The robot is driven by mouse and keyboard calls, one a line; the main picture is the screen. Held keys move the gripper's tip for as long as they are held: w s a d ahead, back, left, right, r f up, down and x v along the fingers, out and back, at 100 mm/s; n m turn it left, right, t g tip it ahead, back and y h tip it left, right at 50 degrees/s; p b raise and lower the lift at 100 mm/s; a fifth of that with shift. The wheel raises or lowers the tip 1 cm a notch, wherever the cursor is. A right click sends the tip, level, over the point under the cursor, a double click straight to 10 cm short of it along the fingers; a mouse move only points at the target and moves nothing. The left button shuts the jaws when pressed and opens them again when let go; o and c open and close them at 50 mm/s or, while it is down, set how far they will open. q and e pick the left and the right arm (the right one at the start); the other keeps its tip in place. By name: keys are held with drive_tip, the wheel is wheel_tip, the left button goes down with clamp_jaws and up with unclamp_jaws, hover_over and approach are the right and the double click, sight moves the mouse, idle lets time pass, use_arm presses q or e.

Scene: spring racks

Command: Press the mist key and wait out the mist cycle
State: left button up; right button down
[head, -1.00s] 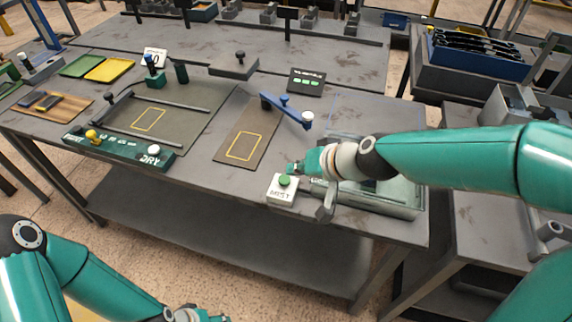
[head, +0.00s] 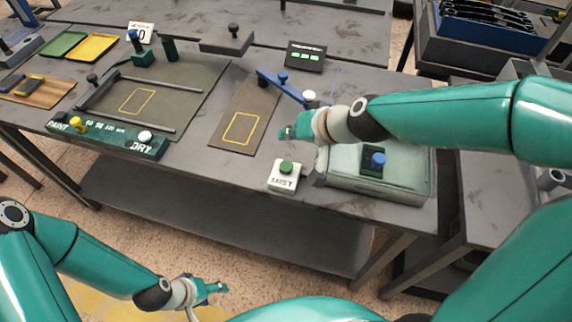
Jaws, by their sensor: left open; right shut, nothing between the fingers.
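The mist key is a white block labelled MIST (head: 282,183) with a green button (head: 286,167) on top, at the table's front edge. My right gripper (head: 286,132) is shut and empty. In the picture it sits above the key, apart from the button. Just right of the key is a pale green-grey box (head: 335,181) with a blue knob (head: 378,159) on top; my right arm hides its back part. My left gripper (head: 219,288) is open and empty, low in front of the table.
A small dark panel with green lit marks (head: 305,57) stands behind a blue lever (head: 279,86). A brown mat (head: 228,143) with a yellow outline lies left of the key. A green strip (head: 105,139) labelled PAINT and DRY is further left. Floor shows in front of the table.

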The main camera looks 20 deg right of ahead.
drive_tip(key=b, duration=0.6)
hover_over(282, 162)
drive_tip(key=s+d, duration=0.1)
drive_tip(key=s, duration=0.1)
wheel_tip(282, 162, down, 7)
drive_tip(key=shift+w+r, duration=0.1)
drive_tip(key=shift+w, duration=0.05)
drive_tip(key=shift+f+b, duration=0.65)
drive_tip(key=shift+f+b, duration=0.35)
drive_tip(key=shift+b, duration=0.05)
drive_tip(key=shift+f+b, duration=0.6)
drive_tip(key=shift+b, duration=0.05)
idle(0.8)
idle(0.3)
drive_tip(key=shift+r+p, duration=0.95)
drive_tip(key=shift+r, duration=0.1)
